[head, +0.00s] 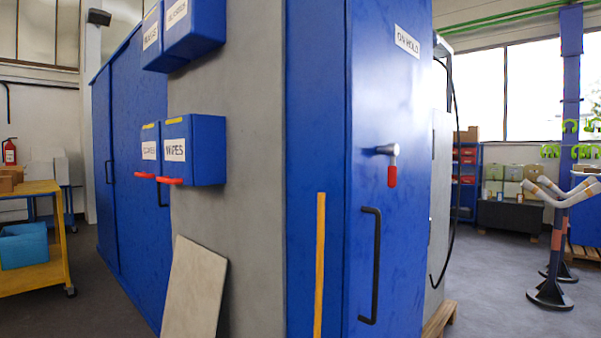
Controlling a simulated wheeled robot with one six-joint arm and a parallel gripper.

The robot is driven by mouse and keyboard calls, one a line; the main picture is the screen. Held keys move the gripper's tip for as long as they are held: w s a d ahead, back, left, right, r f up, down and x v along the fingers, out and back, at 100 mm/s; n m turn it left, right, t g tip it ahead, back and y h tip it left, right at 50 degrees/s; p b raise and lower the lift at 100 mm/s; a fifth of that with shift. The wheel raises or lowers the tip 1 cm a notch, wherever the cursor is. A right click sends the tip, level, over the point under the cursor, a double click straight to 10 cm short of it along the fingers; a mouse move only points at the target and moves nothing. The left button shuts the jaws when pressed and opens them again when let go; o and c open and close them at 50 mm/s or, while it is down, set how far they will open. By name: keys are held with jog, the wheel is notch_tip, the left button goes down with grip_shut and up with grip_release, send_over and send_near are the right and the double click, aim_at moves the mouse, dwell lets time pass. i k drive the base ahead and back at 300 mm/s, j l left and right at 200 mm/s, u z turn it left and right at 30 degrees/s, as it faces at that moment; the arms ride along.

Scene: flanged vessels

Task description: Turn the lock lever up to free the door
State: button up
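The blue door (395,220) carries an "ON HOLD" label (407,42) near its top. The lock lever (392,172) sits at mid-height on the door. It has a grey metal hub and a red grip that hangs straight down. A black bar handle (370,265) is mounted upright on the door, below and to the left of the lever. The door looks closed. My gripper is not in view.
A yellow strip (320,265) runs up the blue panel left of the door. A tan board (194,288) leans on the grey side wall. Blue labelled boxes (195,150) stick out from it. Posts on round bases (550,293) stand right; floor between is clear.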

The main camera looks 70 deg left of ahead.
aim_at(392, 169)
jog(key=u, duration=1.9)
